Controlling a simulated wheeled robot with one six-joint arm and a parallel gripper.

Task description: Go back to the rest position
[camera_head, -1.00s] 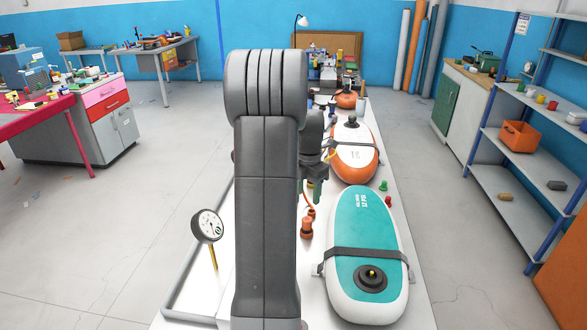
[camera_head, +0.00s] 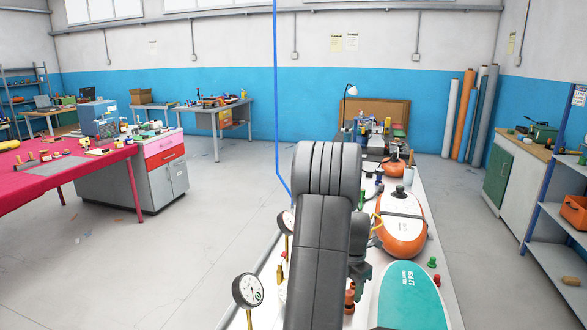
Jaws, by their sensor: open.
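My grey arm rises from the bottom middle of the head view, in front of the white workbench (camera_head: 445,250). My gripper (camera_head: 358,283) shows only partly, low at the right side of the arm, above the bench. Its jaws are open and I see nothing held in them. Near it are a teal inflatable board (camera_head: 410,295), cut off by the lower picture edge, and an orange and white board (camera_head: 402,225) behind it. The arm hides part of the bench.
Two round gauges, a near one (camera_head: 248,290) and a farther one (camera_head: 286,222), stand at the bench's left edge. A small orange fitting (camera_head: 349,298) is beside my gripper. A red table (camera_head: 70,170) stands at left, shelving (camera_head: 555,225) at right. The floor left of the bench is clear.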

